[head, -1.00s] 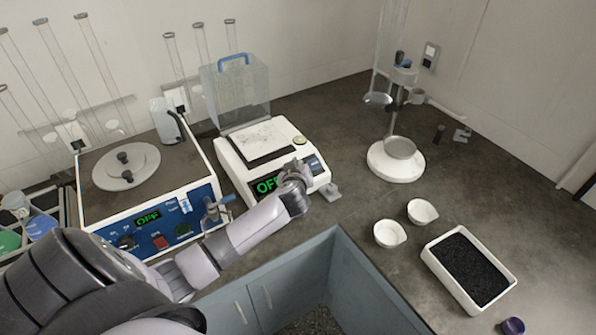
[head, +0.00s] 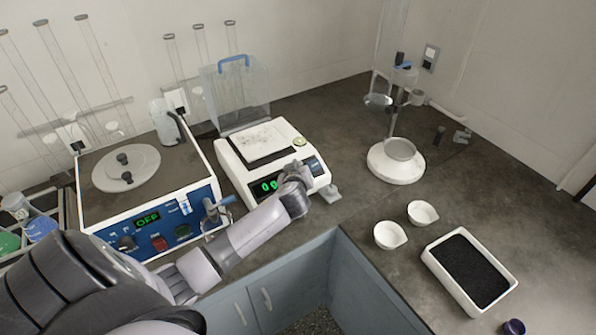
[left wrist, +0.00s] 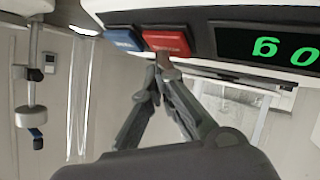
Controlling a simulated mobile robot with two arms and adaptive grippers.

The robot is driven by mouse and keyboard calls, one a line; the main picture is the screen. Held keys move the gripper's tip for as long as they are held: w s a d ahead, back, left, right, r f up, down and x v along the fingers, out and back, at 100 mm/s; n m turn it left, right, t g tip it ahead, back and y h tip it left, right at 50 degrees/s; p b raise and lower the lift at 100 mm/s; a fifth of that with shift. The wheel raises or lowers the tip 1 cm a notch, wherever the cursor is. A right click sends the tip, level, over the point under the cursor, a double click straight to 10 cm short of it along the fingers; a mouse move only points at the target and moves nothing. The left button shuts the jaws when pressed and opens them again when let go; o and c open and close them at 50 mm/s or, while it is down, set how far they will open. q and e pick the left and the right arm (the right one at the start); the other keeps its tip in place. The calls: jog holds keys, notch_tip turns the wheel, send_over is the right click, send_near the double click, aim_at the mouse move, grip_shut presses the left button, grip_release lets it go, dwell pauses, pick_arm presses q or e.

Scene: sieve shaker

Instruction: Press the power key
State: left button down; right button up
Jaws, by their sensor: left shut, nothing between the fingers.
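The white balance (head: 238,170) has a display (head: 268,186) lit with green digits, partly behind my gripper. In the left wrist view the display (left wrist: 268,47) shows upside down with a "0" and a "g". Beside it on the same panel are a red key (left wrist: 168,40) and a blue key (left wrist: 123,40); neither is labelled legibly. My left gripper (head: 300,168) is shut and empty at the front panel. In the left wrist view its fingertips (left wrist: 160,60) meet at the edge of the red key, seemingly touching it. My right gripper is not in view.
The sieve shaker (head: 150,195), its display reading OFF, stands left of the balance. A clear cover with a blue handle (head: 236,95) stands behind. Right are a stand (head: 396,165), two white cups (head: 389,235) and a tray of black grains (head: 430,262).

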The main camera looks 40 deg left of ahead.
pick_arm(q)
jog(key=shift+s+d+r, duration=0.1)
jog(key=shift+d+r, duration=0.05)
jog(key=shift+r, duration=0.25)
jog(key=shift+r+p, duration=0.1)
jog(key=shift+p, duration=0.2)
jog(key=r+p, duration=0.1)
jog(key=d+r+p, duration=0.1)
jog(key=r+p, duration=0.1)
jog(key=s+d+r+p, duration=0.1)
jog(key=r, duration=0.1)
jog(key=shift+d+r, duration=0.1)
jog(key=shift+d, duration=0.1)
